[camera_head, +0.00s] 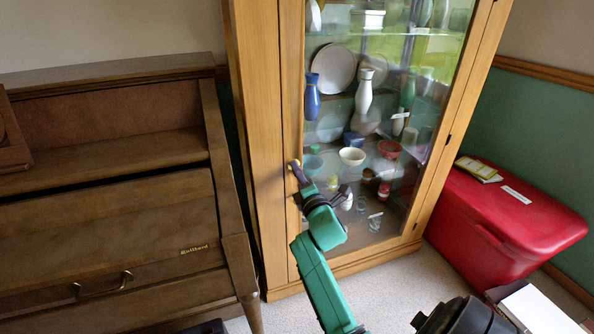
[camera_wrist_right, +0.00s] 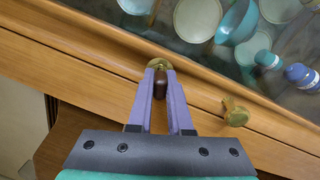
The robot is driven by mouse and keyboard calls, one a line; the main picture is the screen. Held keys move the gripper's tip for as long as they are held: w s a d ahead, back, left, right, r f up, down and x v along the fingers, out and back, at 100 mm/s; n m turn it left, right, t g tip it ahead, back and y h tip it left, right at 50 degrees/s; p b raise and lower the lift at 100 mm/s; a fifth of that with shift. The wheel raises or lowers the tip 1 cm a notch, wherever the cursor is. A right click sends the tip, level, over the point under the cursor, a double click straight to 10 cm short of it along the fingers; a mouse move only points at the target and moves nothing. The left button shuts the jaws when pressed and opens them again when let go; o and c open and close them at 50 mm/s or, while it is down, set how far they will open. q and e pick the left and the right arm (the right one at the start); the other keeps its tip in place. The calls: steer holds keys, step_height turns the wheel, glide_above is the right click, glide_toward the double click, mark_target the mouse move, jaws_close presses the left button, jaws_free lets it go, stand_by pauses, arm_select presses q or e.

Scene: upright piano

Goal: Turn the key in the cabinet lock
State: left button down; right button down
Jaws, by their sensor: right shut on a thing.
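The tall wooden cabinet (camera_head: 265,130) has a glass door, with a brass lock plate (camera_wrist_right: 158,64) on the door's left frame. The dark brown key (camera_wrist_right: 160,84) stands at this plate, its grip between the purple fingers of my right gripper (camera_wrist_right: 160,76). The fingers are shut on it, and their tips are close to the plate. In the head view my right gripper (camera_head: 296,169) reaches the door frame from below; the key is hidden there by the fingers. The key's shaft is not visible. My left gripper is not in view.
A brass knob (camera_wrist_right: 235,112) sticks out of the wood beside the gripper. Behind the glass are vases, bowls and a white plate (camera_head: 333,71). A brown piano (camera_head: 110,220) stands left, a red chest (camera_head: 510,215) right. Carpet (camera_head: 400,275) shows in front of the cabinet.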

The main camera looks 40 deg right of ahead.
steer(key=m+p, duration=0.1)
steer(key=m, duration=0.2)
steer(key=shift+p, duration=0.3)
steer(key=c, duration=0.8)
jaws_free()
steer(key=shift+o, duration=0.2)
steer(key=p+v, duration=0.2)
steer(key=v, duration=0.5)
steer(key=shift+f, duration=0.15)
